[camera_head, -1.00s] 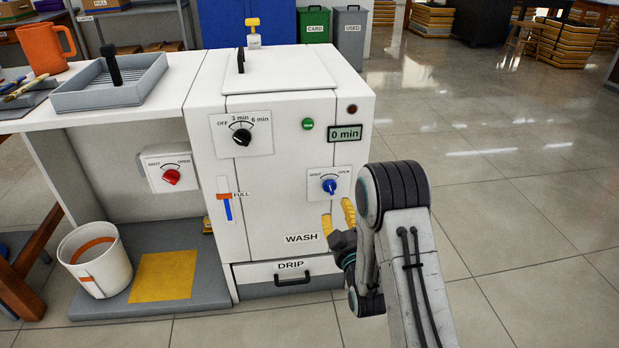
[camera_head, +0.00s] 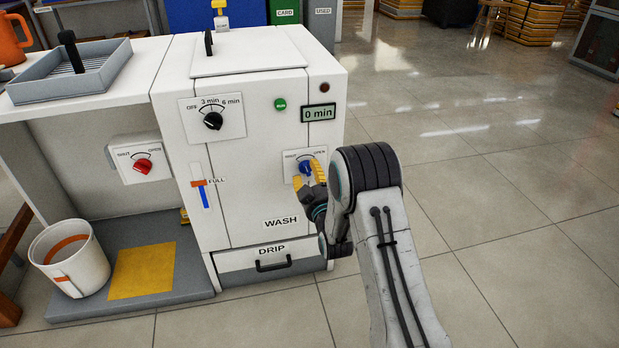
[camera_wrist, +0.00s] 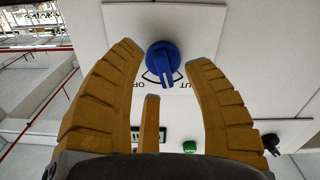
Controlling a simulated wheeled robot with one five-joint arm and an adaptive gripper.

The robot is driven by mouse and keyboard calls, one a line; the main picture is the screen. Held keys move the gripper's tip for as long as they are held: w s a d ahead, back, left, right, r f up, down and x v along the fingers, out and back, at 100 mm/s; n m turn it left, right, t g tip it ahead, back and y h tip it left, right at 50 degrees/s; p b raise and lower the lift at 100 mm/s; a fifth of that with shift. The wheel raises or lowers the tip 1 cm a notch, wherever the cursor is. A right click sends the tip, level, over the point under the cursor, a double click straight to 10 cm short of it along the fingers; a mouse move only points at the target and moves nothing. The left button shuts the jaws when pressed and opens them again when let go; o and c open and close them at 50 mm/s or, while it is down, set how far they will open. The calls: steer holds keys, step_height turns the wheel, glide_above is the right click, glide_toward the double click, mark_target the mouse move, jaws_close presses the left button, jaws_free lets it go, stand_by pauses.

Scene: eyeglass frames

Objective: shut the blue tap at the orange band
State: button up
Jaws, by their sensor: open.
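The blue tap (camera_head: 305,168) is a knob on a white plate on the front of the white wash cabinet, with SHUT and OPEN marks. My gripper (camera_head: 308,177) is open at the tap, its yellow fingers on either side of it. In the wrist view the blue tap (camera_wrist: 162,60) lies between the fingertips, with gaps on both sides. Its white mark points roughly between the two words, which are partly hidden. The orange band (camera_head: 198,183) crosses the upright level gauge beside FULL. The blue column (camera_head: 206,198) in the gauge reaches close under the band.
A red tap (camera_head: 143,166) sits on a plate to the left, above a white bucket (camera_head: 42,252). A black timer dial (camera_head: 212,121) and a green button (camera_head: 280,104) are higher on the cabinet. Open floor lies to the right.

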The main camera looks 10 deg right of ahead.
steer(key=shift+w, duration=0.75)
jaws_close()
